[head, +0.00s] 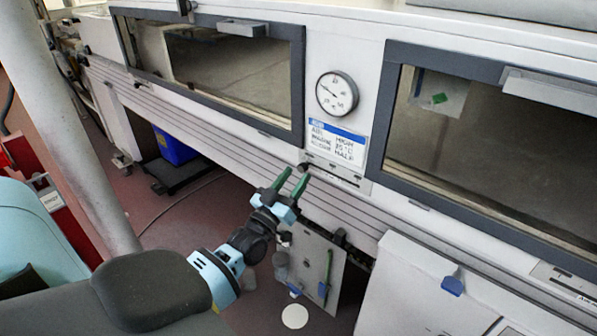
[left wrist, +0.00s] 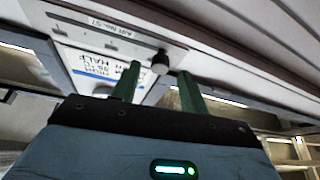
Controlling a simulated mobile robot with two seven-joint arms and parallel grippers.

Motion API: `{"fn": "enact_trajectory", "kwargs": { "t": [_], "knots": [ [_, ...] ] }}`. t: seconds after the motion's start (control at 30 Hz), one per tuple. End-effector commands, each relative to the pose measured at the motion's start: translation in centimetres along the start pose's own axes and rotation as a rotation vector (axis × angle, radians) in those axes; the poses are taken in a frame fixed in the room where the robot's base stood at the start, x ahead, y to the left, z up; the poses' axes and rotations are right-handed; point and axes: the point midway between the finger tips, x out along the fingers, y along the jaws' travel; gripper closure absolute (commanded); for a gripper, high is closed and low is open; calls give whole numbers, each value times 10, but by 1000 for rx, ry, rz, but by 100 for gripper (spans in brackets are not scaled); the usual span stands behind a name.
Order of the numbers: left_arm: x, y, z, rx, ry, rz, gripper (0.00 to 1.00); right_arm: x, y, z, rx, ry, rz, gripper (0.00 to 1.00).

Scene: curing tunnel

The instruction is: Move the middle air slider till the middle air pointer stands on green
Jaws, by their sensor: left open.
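A narrow pale slider plate (head: 340,173) is set in the white wall panel below a printed blue-and-white label (head: 337,143). A small dark slider knob (head: 304,167) is at its left end. My left gripper (head: 296,177) is open, its two green fingers pointing up at the knob. In the left wrist view the knob (left wrist: 160,62) shows between and just beyond the fingertips (left wrist: 157,80); I cannot tell whether they touch it. A round white dial (head: 337,93) with a dark pointer is above the label. No green mark is readable on it. My right gripper is not in view.
Dark-framed windows (head: 212,70) and (head: 480,140) flank the dial. Ribbed panelling runs below the slider plate. A hanging grey panel (head: 308,262) and a white cabinet (head: 415,295) stand below right. A blue bin (head: 175,147) is under the tunnel at left.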

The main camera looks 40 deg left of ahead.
Motion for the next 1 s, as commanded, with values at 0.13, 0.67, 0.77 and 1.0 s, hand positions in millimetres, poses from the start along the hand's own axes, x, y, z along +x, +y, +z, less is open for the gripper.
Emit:
{"fn": "enact_trajectory", "kwargs": {
  "t": [0.13, 0.67, 0.77, 1.0],
  "knots": [
    [17, 0, 0, 0, -1, 0, 56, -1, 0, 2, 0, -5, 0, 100],
    [25, 0, 1, 0, -2, 0, 69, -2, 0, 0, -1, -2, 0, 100],
    [25, 0, 1, 0, -2, 0, 82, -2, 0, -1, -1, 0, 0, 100],
    [25, 0, 1, 0, -2, 0, 100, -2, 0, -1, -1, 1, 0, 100]
  ]
}}
